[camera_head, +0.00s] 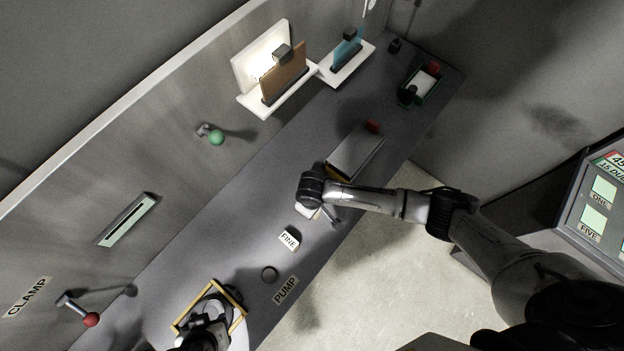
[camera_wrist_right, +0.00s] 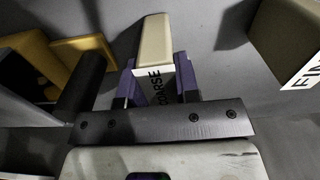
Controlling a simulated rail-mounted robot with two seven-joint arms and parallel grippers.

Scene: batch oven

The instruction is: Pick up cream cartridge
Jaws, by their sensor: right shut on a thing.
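A cream cartridge (camera_wrist_right: 154,42) marked COARSE stands between the two purple fingers of my right gripper (camera_wrist_right: 158,74) in the right wrist view. The gripper is shut on it from both sides. In the head view the right gripper (camera_head: 322,212) points down over the middle of the bench, and my wrist hides most of the cartridge there. I cannot tell whether the cartridge is clear of the bench. My left gripper cannot be made out in the head view.
A block marked FINE (camera_head: 289,239) sits close by; it also shows in the right wrist view (camera_wrist_right: 284,42). A grey tray-like block (camera_head: 357,150) lies beyond my wrist.

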